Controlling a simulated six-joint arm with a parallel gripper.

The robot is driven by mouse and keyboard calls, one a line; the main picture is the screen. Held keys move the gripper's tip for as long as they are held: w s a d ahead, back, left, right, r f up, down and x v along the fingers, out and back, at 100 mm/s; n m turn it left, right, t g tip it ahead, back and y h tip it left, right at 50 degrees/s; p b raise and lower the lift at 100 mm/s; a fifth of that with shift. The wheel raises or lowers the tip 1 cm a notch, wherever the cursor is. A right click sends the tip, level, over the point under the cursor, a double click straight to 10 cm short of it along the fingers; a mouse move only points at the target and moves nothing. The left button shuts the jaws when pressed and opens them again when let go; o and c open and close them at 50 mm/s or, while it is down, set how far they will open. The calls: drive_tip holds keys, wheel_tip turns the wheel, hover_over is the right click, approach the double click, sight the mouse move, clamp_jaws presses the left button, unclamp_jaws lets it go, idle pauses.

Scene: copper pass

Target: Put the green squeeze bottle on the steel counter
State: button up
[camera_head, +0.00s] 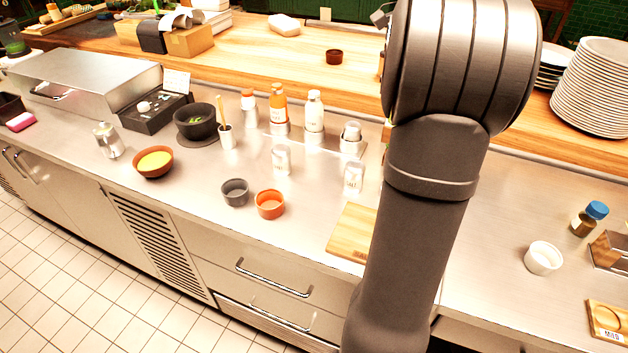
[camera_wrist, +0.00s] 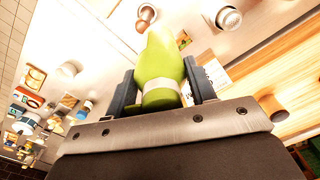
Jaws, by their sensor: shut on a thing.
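The green squeeze bottle (camera_wrist: 160,70) shows in the wrist view, held between the two dark fingers of my gripper (camera_wrist: 163,88). The gripper is shut on it, with a pale band around the bottle near the fingers. The bottle's nozzle end points away from the gripper. In the head view my arm hides both the gripper and the bottle. The steel counter (camera_head: 480,235) runs across the head view. I cannot tell how far the bottle is from the counter.
An orange-topped bottle (camera_head: 279,105) and a white bottle (camera_head: 314,112) stand at the back. White shakers (camera_head: 281,160), an orange bowl (camera_head: 270,204) and a wooden board (camera_head: 350,235) are left of my arm. A white cup (camera_head: 542,258) stands right, with bare steel between.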

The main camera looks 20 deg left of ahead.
drive_tip(key=s+a+m, duration=0.3)
drive_tip(key=a+m, duration=0.3)
drive_tip(key=a, duration=0.3)
drive_tip(key=s+a+m, duration=0.2)
drive_tip(key=a+m, duration=0.4)
drive_tip(key=a, duration=0.4)
wheel_tip(320, 180, down, 11)
drive_tip(key=shift+s, duration=0.3)
wheel_tip(320, 180, down, 10)
drive_tip(key=shift+r, duration=0.2)
drive_tip(key=shift+f, duration=0.15)
drive_tip(key=o, duration=1.5)
drive_tip(key=shift+c, duration=0.2)
